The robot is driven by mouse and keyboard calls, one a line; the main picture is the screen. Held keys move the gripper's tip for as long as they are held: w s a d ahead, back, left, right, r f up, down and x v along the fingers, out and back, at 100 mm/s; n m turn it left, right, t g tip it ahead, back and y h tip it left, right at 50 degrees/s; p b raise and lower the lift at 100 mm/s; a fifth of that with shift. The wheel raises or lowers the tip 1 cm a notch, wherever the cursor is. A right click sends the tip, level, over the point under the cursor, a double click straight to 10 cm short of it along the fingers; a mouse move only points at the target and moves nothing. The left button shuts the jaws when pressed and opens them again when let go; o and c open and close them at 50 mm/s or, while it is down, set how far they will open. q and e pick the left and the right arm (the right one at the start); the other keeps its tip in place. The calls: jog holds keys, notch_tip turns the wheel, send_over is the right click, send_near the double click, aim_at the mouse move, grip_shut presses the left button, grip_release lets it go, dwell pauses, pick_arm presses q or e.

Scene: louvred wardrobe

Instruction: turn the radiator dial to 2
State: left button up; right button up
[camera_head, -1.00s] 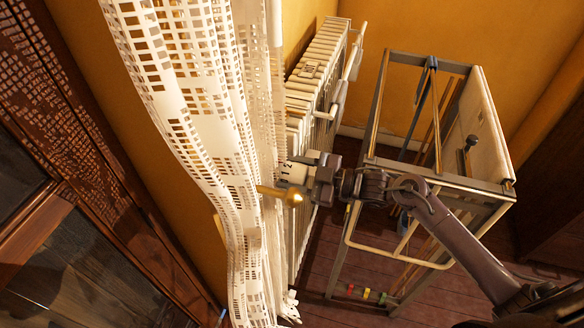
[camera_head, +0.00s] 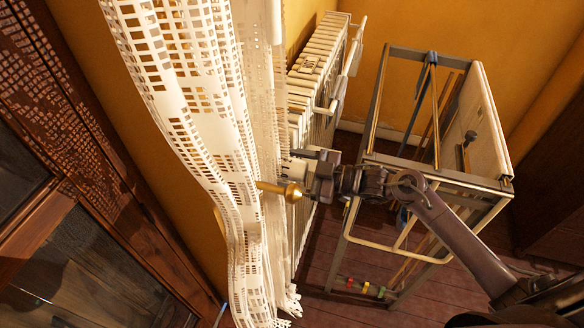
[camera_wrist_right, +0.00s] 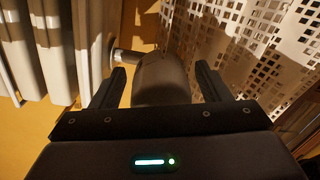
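The radiator dial (camera_wrist_right: 162,80) is a rounded cylinder, dark in shadow, in the middle of the right wrist view. My right gripper (camera_wrist_right: 160,82) is open, with one finger on each side of the dial. A gap shows between each finger and the dial. In the head view my right gripper (camera_head: 308,168) reaches in from the right to the radiator's near end, and it and shadow mostly hide the dial. No numbers on the dial can be read now. My left gripper is not in view.
The white radiator (camera_head: 318,60) runs along the ochre wall. A lace curtain (camera_head: 215,130) hangs close to my right gripper on the left. A brass knob (camera_head: 292,192) sticks out just below the gripper. A metal-framed rack (camera_head: 480,182) stands right of the radiator, under my arm.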

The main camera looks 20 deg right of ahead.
aim_at(306, 173)
jog(key=b+v, duration=0.2)
jog(key=v, duration=0.5)
jog(key=shift+f, duration=0.2)
jog(key=shift+s+d+r, duration=0.2)
jog(key=shift+d, duration=0.1)
